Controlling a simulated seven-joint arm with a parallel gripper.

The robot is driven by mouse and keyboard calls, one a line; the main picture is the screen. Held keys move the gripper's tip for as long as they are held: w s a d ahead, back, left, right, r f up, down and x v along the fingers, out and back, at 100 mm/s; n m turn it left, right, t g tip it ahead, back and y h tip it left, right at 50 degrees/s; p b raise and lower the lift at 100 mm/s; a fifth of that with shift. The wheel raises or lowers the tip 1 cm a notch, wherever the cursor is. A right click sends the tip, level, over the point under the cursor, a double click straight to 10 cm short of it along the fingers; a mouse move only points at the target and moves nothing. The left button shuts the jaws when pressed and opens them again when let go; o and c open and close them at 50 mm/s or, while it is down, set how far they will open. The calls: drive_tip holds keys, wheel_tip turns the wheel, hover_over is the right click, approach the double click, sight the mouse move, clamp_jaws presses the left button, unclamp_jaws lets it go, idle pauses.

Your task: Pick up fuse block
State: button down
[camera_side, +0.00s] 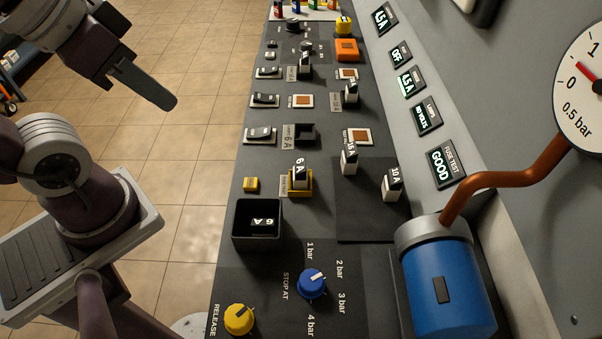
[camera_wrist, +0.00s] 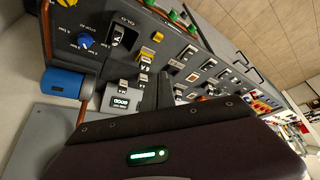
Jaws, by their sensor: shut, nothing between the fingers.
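My gripper (camera_side: 163,97) is shut and empty above the tiled floor at the upper left, left of the console and apart from every fuse block. A black fuse block with a white 6 A label (camera_side: 299,174) stands upright in a yellow socket at mid console. Another 6 A block (camera_side: 265,223) lies in a black open bin (camera_side: 257,205). A 10 A block (camera_side: 393,184) and a similar block (camera_side: 349,161) stand on the dark panel to the right. More blocks stand further back, including one (camera_side: 351,92). The wrist view shows the console small and tilted.
An empty 6 A socket (camera_side: 303,134) sits behind the yellow one. A blue knob (camera_side: 312,283), a yellow knob (camera_side: 239,319) and a blue cylinder (camera_side: 448,290) with a copper pipe are in front. The fuse test display (camera_side: 446,164) reads GOOD.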

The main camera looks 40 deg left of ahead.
drive_tip(key=c, duration=1)
unclamp_jaws()
drive_tip(key=shift+c, duration=0.2)
